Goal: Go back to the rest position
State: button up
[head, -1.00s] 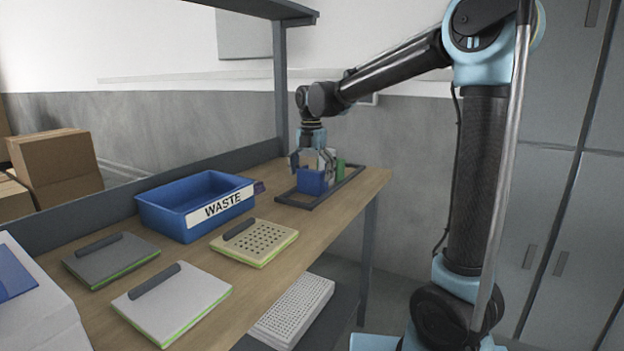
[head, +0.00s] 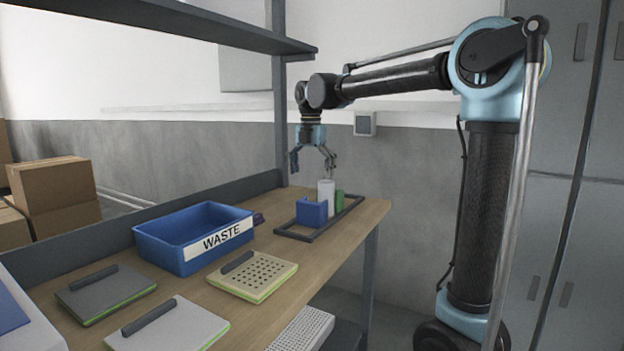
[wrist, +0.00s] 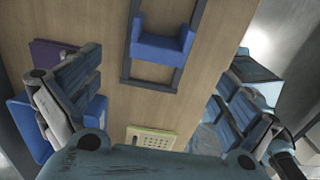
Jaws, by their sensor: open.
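My gripper (head: 313,160) is open and empty in the head view, pointing down above the far end of the bench. It hangs above a blue U-shaped holder (head: 311,212), a white cylinder (head: 326,194) and a green cylinder (head: 339,202), apart from them. These stand at a dark rectangular frame (head: 290,235) on the bench. In the wrist view the two fingers of my gripper (wrist: 150,97) are spread wide with nothing between them. The blue holder (wrist: 160,48) shows beyond them, at the top.
A blue WASTE bin (head: 165,253), a perforated beige block (head: 262,270) and two handled plates, one grey (head: 85,296) and one white (head: 190,328), occupy the wooden bench (head: 345,240). A dark upper shelf (head: 200,18) and its post (head: 279,120) stand left of my arm.

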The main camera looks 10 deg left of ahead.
dwell(0.3)
jog(key=s+d+f+m, duration=0.3)
jog(key=d+m, duration=0.2)
jog(key=d, duration=0.3)
jog(key=s+d+f+m+t, duration=0.1)
jog(key=s+d+f+m, duration=0.2)
jog(key=d+m, duration=0.3)
jog(key=s+d+f+m, duration=0.3)
jog(key=d+m, duration=0.1)
jog(key=d, duration=0.5)
jog(key=s+d+f+m, duration=0.6)
jog(key=s+f+m, duration=0.1)
jog(key=f+m, duration=0.1)
jog(key=s+d+f+m+t, duration=0.1)
jog(key=s+d+f+m, duration=0.6)
jog(key=f, duration=0.4)
jog(key=shift+s+m, duration=0.6)
jog(key=shift+m, duration=0.3)
jog(key=shift+w+f, duration=0.15)
jog(key=shift+w, duration=0.3)
